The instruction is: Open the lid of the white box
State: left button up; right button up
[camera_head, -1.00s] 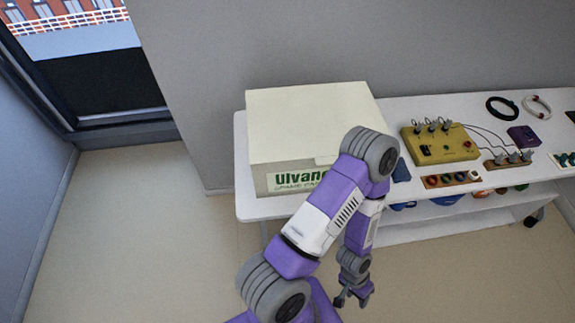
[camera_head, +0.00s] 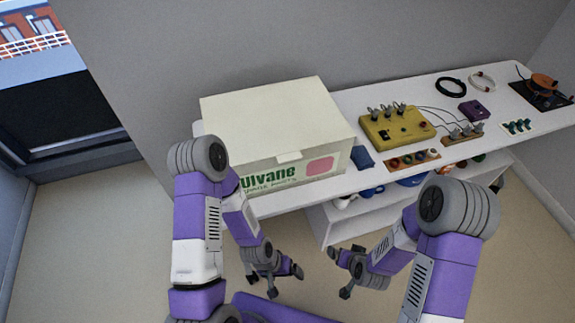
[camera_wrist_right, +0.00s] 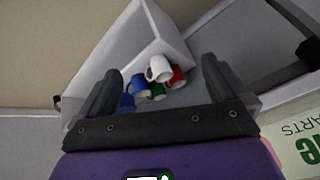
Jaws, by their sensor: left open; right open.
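The white box (camera_head: 270,112) stands on the left end of the white table in the head view. Its lid is shut, with a small tab at the front edge above green "Ulvane" lettering and a pink patch. My left gripper (camera_head: 286,284) is open and empty, below and in front of the box, apart from it. My right gripper (camera_head: 340,273) is also low in front of the table, to the right of the left one, and touches nothing. In the right wrist view its open fingers (camera_wrist_right: 160,85) show with nothing between them, and part of the box front (camera_wrist_right: 298,135) shows at the lower right.
On the table (camera_head: 350,182) right of the box are a yellow device (camera_head: 397,128) with cables, a dark blue item (camera_head: 362,158), a strip of coloured rings (camera_head: 412,161) and a purple box (camera_head: 475,110). Several mugs (camera_wrist_right: 158,68) sit on a shelf below. The floor in front is clear.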

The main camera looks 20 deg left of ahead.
jog(key=w+a+r+n+t+y+b, duration=0.1)
jog(key=w+a+r+n+t+y, duration=0.15)
jog(key=w+a+r+t, duration=0.5)
jog(key=n+t+y, duration=0.2)
jog(key=n+y, duration=0.2)
jog(key=y, duration=0.1)
send_near(290, 159)
jog(key=b+x, duration=0.1)
jog(key=x, duration=0.7)
jog(key=shift+f, duration=0.1)
jog(key=shift+c, duration=0.3)
jog(key=c, duration=1.4)
jog(key=shift+c, duration=0.3)
